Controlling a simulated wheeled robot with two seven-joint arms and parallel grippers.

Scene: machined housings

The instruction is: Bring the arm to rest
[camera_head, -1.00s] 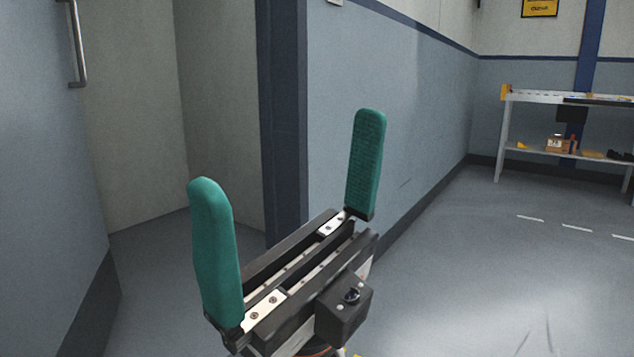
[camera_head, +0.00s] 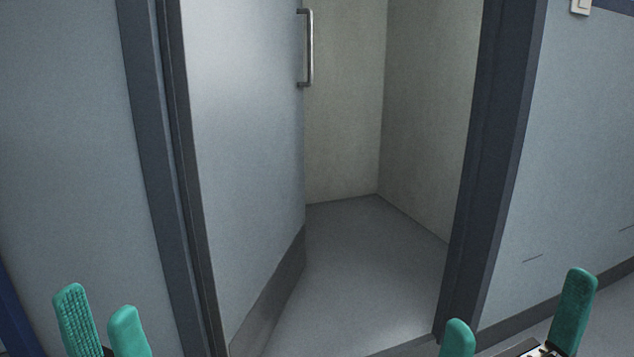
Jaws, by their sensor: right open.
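My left gripper (camera_head: 96,299) is at the bottom left, with two green fingers standing apart and nothing seen between them. Its lower part is cut off by the frame edge. My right gripper (camera_head: 519,299) is at the bottom right, open and empty, with its green fingers wide apart. Its body is mostly below the frame. Both grippers show in front of the doorway wall, and neither is seen touching anything.
A grey door (camera_head: 245,150) with a metal handle (camera_head: 309,48) stands open into a small bare room. Its dark blue door frame (camera_head: 487,170) rises at the right. The room floor (camera_head: 365,265) is clear. A light switch (camera_head: 580,6) is on the right wall.

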